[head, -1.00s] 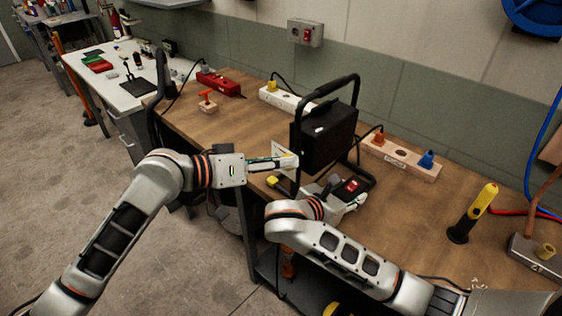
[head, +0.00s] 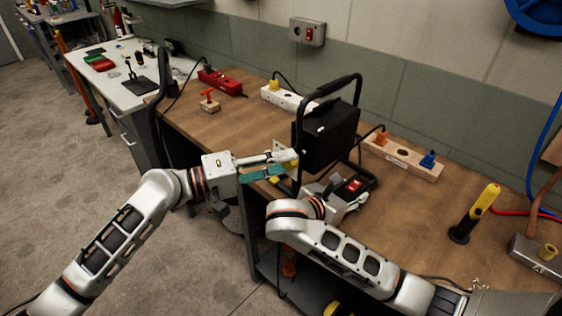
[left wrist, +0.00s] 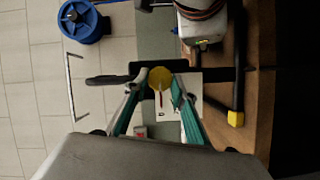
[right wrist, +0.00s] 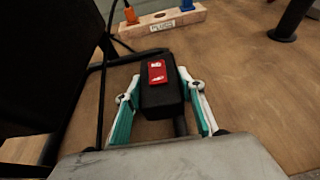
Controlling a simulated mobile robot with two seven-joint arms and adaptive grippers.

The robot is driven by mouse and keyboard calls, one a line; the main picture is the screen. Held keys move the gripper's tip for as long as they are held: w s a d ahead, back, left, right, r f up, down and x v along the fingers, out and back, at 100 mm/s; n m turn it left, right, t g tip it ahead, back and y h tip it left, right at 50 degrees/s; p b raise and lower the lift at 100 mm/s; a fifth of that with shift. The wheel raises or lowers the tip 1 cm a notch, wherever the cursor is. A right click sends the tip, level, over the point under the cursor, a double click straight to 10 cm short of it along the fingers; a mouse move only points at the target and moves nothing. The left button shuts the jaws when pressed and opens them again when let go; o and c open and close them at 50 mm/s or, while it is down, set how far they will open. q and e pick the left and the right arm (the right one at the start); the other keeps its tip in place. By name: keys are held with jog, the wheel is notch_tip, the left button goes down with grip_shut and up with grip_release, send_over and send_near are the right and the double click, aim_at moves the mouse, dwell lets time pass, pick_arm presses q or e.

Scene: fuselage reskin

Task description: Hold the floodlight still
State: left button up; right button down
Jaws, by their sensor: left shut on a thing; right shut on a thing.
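The floodlight (head: 325,135) is a black box in a black tubular stand, upright near the bench's front edge. My left gripper (head: 292,162) is at its left side, fingers at a round yellow knob. In the left wrist view the yellow knob (left wrist: 160,78) sits between the fingertips (left wrist: 160,85). My right gripper (head: 345,192) is low in front of the floodlight. In the right wrist view its fingers (right wrist: 160,85) are on either side of a black box with a red switch (right wrist: 158,72). The floodlight's front face is hidden.
The wooden bench (head: 400,225) carries a white socket strip (head: 287,98), a wooden plug block (head: 402,158) and a red strip (head: 220,82). A yellow and black tool (head: 475,213) stands at the right. The bench between it and the floodlight is clear.

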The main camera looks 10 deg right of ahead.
pick_arm(q)
jog(key=shift+n, duration=0.3)
jog(key=o, duration=1.1)
jog(key=v, duration=1.2)
jog(key=shift+w+f, duration=0.1)
pick_arm(e)
jog(key=c, duration=1.2)
grip_release()
